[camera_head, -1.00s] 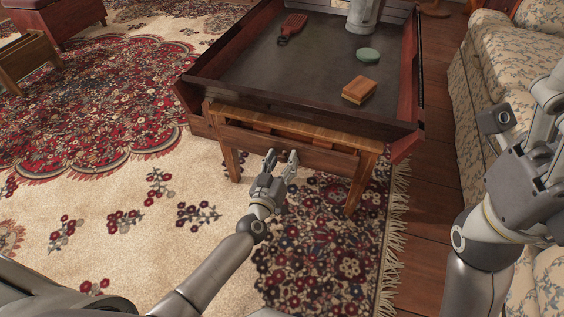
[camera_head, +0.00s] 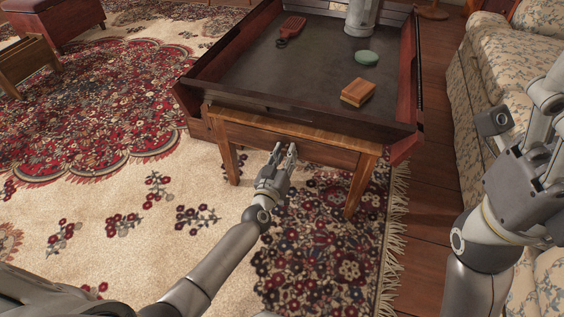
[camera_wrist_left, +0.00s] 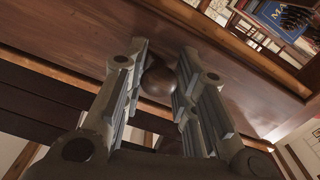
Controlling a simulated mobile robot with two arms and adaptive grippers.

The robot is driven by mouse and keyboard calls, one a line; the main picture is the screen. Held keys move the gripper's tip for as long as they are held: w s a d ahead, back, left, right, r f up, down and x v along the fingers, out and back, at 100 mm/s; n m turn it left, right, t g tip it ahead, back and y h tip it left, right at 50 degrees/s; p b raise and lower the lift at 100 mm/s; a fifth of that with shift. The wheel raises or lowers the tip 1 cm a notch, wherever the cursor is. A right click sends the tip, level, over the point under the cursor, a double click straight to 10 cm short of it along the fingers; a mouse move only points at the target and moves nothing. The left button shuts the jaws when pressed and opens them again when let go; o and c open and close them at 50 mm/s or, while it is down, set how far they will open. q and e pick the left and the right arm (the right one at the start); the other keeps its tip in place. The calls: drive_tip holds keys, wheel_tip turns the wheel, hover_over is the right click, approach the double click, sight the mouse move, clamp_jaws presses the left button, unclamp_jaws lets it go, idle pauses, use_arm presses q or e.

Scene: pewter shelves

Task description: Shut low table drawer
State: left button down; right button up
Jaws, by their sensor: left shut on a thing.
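The low table (camera_head: 362,178) is wooden, with a dark-rimmed tray top. Its drawer front (camera_head: 328,154) sits beneath the near edge and looks about level with the table's frame, with no open gap above it. My left gripper (camera_head: 284,147) is at the middle of the drawer front. In the left wrist view, its two fingers stand on either side of a round dark knob (camera_wrist_left: 158,78) on the drawer front (camera_wrist_left: 235,85), shut on it. The fingers hide the knob in the head view. My right gripper (camera_head: 522,108) is empty at the right, its fingers spread, away from the table.
On the tabletop are a wooden block (camera_head: 358,92), a green disc (camera_head: 367,58), a red paddle-like item (camera_head: 291,28) and a grey container (camera_head: 361,18). A floral sofa (camera_head: 480,70) stands to the right.

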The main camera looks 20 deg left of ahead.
use_arm(q)
drive_tip(key=shift+w, duration=0.3)
drive_tip(key=shift+r, duration=0.15)
drive_tip(key=c, duration=1.1)
unclamp_jaws()
drive_tip(key=shift+w, duration=0.15)
drive_tip(key=shift+c, duration=0.2)
drive_tip(key=shift+s+f, duration=0.2)
drive_tip(key=shift+s, duration=0.35)
drive_tip(key=s, duration=1.1)
drive_tip(key=shift+a, duration=0.2)
